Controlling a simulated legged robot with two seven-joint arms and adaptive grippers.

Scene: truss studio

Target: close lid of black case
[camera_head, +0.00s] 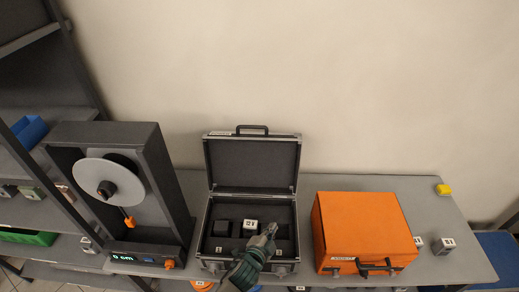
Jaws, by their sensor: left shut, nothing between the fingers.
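The black case (206,220) stands on the grey table with its lid (252,163) raised upright at the back. Its dark foam inside holds dark blocks and a white-topped block (250,226). My left gripper (270,231) is over the front right part of the open case, below the lid in the picture. It is shut and empty, and it hides part of the case's inside and front edge. I cannot tell whether it touches the case. My right gripper is not in view.
A closed orange case (362,228) stands close on the right. A dark frame with a grey disc (108,180) stands on the left. Small cubes (443,245) and a yellow block (443,190) lie at the table's right. A pale wall is behind.

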